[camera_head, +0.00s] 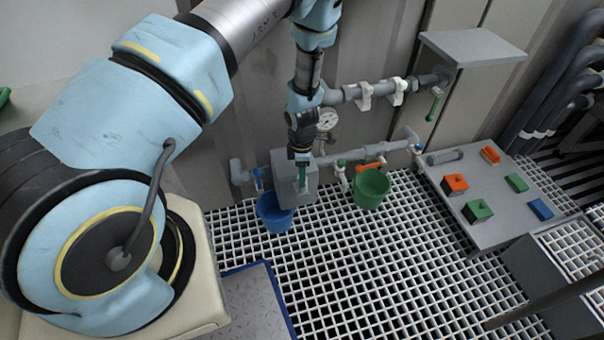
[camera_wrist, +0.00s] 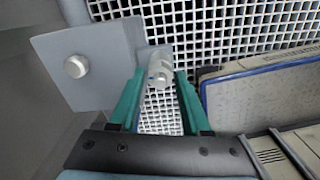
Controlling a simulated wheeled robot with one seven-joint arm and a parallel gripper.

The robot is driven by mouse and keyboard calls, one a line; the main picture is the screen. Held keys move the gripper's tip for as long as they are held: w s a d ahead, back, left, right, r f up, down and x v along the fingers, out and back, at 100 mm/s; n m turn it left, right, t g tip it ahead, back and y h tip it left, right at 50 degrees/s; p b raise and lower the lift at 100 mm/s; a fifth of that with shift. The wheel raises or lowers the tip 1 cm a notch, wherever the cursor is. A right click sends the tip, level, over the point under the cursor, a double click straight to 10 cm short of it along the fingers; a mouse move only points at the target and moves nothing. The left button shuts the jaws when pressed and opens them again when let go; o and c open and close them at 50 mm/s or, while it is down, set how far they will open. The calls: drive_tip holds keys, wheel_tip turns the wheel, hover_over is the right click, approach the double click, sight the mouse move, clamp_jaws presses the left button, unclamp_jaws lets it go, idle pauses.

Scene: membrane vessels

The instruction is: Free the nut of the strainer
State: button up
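In the wrist view, a pale grey cylindrical fitting (camera_wrist: 158,68) with a small blue spot shows between the tips of my gripper (camera_wrist: 160,78). The two green fingers are apart, with a narrow gap seen on each side of the fitting. I cannot tell for sure that it is the strainer's nut, nor how deep it sits between the fingers. In the head view, my gripper (camera_head: 303,174) points down at the grey box (camera_head: 283,190) on the low pipe, and its fingers are mostly hidden. The strainer is not clearly made out.
A grey plate (camera_wrist: 108,50) with a round knob (camera_wrist: 76,66) is left of the fingers. A blue bucket (camera_head: 274,214) and green bucket (camera_head: 371,190) stand below the pipe. A gauge (camera_head: 327,119) and pipe (camera_head: 370,92) are close to my arm. The grating (camera_head: 350,270) in front is clear.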

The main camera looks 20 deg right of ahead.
drive_tip(key=shift+o, duration=1.3)
wheel_tip(320, 180, up, 11)
drive_tip(key=p, duration=0.1)
drive_tip(key=shift+f, duration=0.1)
